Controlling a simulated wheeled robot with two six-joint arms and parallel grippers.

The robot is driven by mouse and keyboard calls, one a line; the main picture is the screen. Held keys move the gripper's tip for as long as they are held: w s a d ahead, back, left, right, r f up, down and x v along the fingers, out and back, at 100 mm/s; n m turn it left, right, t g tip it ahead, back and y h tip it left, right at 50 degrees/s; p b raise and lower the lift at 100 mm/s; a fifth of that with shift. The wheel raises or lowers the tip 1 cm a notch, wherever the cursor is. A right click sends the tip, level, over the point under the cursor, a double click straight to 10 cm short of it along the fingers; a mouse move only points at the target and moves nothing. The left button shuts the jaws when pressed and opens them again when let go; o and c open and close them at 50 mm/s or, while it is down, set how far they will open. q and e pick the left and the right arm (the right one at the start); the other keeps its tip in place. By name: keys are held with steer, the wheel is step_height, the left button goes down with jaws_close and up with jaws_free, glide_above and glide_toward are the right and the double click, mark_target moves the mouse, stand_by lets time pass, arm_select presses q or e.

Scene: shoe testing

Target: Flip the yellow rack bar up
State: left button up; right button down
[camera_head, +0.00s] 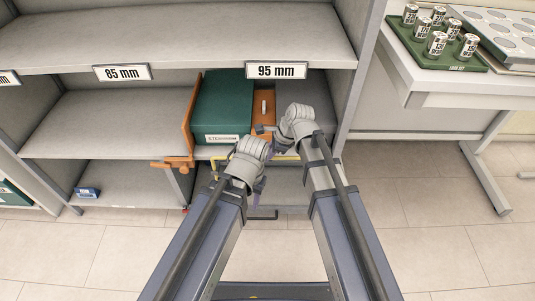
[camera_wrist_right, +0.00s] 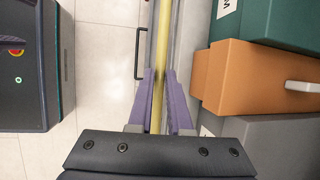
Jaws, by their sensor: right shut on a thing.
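The yellow rack bar (camera_head: 285,158) runs along the front of the lower shelf under the 95 mm label, partly hidden behind my wrists. In the right wrist view the bar (camera_wrist_right: 161,45) passes lengthwise between the two purple fingers of my right gripper (camera_wrist_right: 162,98), which is shut on it. In the head view my right gripper is mostly hidden by its own wrist. My left gripper (camera_head: 259,186) is low in front of the shelf, largely covered by its wrist; its opening does not show.
A green box (camera_head: 222,100) and an orange box (camera_head: 264,108) with a light handle sit on the shelf behind the bar. An orange bracket (camera_head: 188,140) stands left of them. A side table (camera_head: 440,88) with a can tray is at right. The floor is clear.

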step_height(320, 180, up, 4)
steer(key=p, duration=0.3)
steer(key=shift+r, duration=0.15)
arm_select(q)
step_height(320, 180, up, 4)
steer(key=shift+f, duration=0.1)
arm_select(e)
steer(key=shift+w, duration=0.1)
steer(key=c, duration=0.8)
jaws_free()
steer(key=shift+c, duration=0.2)
arm_select(q)
steer(key=shift+d, duration=0.1)
step_height(320, 180, up, 7)
steer(key=p, duration=0.6)
steer(key=shift+p, duration=0.4)
arm_select(e)
steer(key=v, duration=0.7)
steer(key=shift+d+r, duration=0.2)
steer(key=shift+r, duration=0.1)
